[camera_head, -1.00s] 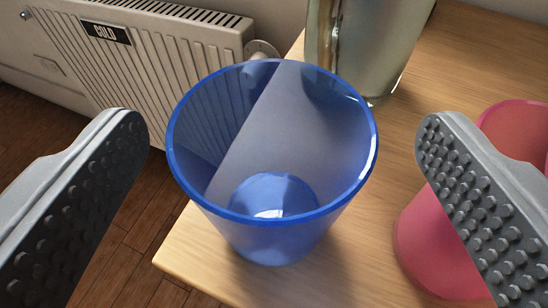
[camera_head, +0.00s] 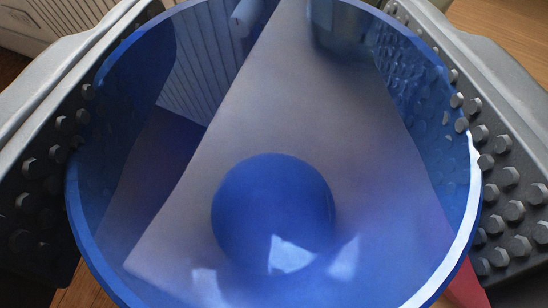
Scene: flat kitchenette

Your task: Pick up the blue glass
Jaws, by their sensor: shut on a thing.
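The blue glass (camera_head: 272,210) fills most of the head camera view, and I look down into its open top. It is see-through, with a thick rim and a round darker base. My gripper (camera_head: 275,120) is shut on the glass, with one grey studded finger against its left side and the other against its right side. The lower part of the rim runs out of the bottom of the picture. Whether the glass touches the table cannot be told.
A strip of wooden table (camera_head: 506,28) shows at the top right. A small red-pink patch of another cup (camera_head: 466,288) shows at the lower right, beside the glass. The white radiator (camera_head: 50,18) is at the top left.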

